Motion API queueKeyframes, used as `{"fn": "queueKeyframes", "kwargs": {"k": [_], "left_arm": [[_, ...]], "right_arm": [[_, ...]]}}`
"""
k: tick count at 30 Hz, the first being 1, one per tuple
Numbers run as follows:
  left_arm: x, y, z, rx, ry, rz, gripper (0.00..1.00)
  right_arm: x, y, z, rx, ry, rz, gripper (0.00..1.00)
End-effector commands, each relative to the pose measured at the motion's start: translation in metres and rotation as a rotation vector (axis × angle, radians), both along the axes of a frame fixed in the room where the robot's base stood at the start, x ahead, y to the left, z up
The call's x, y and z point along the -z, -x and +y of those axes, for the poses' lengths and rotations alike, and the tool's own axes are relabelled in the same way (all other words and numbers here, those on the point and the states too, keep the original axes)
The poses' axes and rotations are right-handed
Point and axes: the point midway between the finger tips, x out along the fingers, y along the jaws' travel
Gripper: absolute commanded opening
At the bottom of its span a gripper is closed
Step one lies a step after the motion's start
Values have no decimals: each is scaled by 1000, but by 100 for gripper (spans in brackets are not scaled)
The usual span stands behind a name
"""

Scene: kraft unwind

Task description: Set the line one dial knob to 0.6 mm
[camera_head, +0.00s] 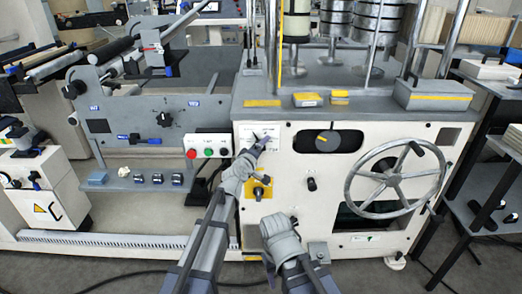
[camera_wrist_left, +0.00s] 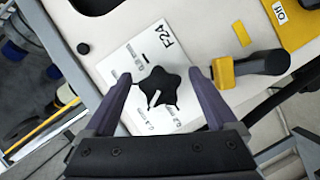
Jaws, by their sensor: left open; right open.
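A black star-shaped dial knob (camera_wrist_left: 161,86) with a white pointer mark sits on a white scale plate (camera_wrist_left: 118,68) in the left wrist view. My left gripper (camera_wrist_left: 166,78) is open, one finger on each side of the knob; contact is not clear. In the head view my left gripper (camera_head: 262,143) reaches the white plate (camera_head: 254,131) on the machine front and partly covers it. My right gripper (camera_head: 280,222) is open and empty, low in front of the cabinet.
A yellow switch plate (camera_head: 260,190) is just below the dial. Red, green and white buttons (camera_head: 208,146) are to its left. A black-and-yellow handle (camera_wrist_left: 250,68) is close to my left fingers.

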Motion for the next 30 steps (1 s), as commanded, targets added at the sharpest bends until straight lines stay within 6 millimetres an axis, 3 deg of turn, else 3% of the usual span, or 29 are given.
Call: {"fn": "queueKeyframes", "kwargs": {"k": [9,30], "left_arm": [[1,-6,-2,0,-1,0,92],[1,-5,-2,0,-1,0,13]], "right_arm": [[1,0,0,0,0,0,55],[1,0,0,0,0,0,55]]}}
